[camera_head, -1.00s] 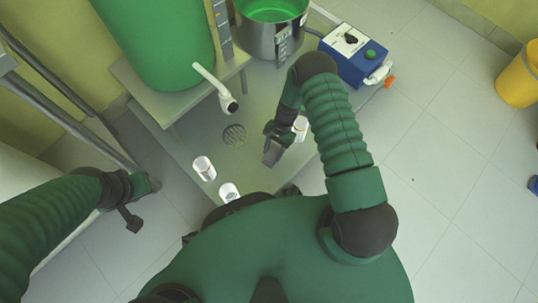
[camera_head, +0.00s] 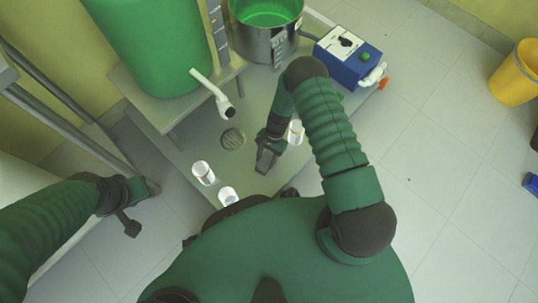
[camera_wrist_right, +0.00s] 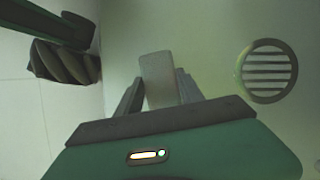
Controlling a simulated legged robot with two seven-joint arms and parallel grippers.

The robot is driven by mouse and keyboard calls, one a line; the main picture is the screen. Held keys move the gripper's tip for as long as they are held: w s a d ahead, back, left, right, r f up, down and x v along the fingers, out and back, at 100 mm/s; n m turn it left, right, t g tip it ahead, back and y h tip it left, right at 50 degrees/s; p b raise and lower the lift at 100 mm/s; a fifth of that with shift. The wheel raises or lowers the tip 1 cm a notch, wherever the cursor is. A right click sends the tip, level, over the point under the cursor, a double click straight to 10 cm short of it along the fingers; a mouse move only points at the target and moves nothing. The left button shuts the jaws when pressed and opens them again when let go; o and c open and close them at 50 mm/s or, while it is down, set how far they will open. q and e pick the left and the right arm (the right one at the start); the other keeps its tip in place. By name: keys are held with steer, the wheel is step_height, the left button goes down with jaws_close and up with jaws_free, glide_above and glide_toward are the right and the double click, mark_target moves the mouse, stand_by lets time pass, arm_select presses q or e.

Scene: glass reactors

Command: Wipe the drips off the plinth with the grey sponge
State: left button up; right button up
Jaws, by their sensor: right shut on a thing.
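The plinth (camera_head: 178,152) is the flat grey platform under the reactor. My right gripper (camera_head: 266,160) is low over its front part, right of the round drain grate (camera_head: 232,139). In the right wrist view, the gripper (camera_wrist_right: 158,98) is shut on the grey sponge (camera_wrist_right: 157,72), which sticks out beyond the fingers. Whether the sponge touches the plinth cannot be told. No drips can be made out clearly. My left gripper (camera_head: 132,208) is at the left, away from the plinth; its jaws are unclear.
White containers stand on the plinth: two at the front left (camera_head: 203,173) (camera_head: 228,196) and one (camera_head: 296,132) beside my right gripper. A white spout (camera_head: 210,85) overhangs the plinth. A steel pot (camera_head: 265,35) and a blue control box (camera_head: 347,57) are behind. The floor at right is mostly clear.

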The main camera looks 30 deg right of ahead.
steer(key=shift+s+a+f+p, duration=0.1)
steer(key=shift+s+a+p, duration=0.15)
steer(key=shift+a, duration=0.6)
steer(key=shift+s+a+p, duration=0.15)
steer(key=shift+s+a, duration=0.2)
steer(key=shift+a, duration=0.5)
steer(key=shift+s+a+p, duration=0.25)
steer(key=shift+a+p, duration=0.05)
steer(key=shift+a, duration=0.3)
steer(key=shift+s+a+p, duration=0.2)
steer(key=shift+s+a, duration=0.05)
steer(key=shift+a, duration=0.35)
steer(key=shift+s+a+p, duration=0.15)
steer(key=shift+s+a, duration=0.05)
steer(key=shift+a, duration=0.4)
step_height(320, 180, up, 6)
steer(key=p, duration=0.5)
step_height(320, 180, up, 3)
steer(key=p, duration=0.3)
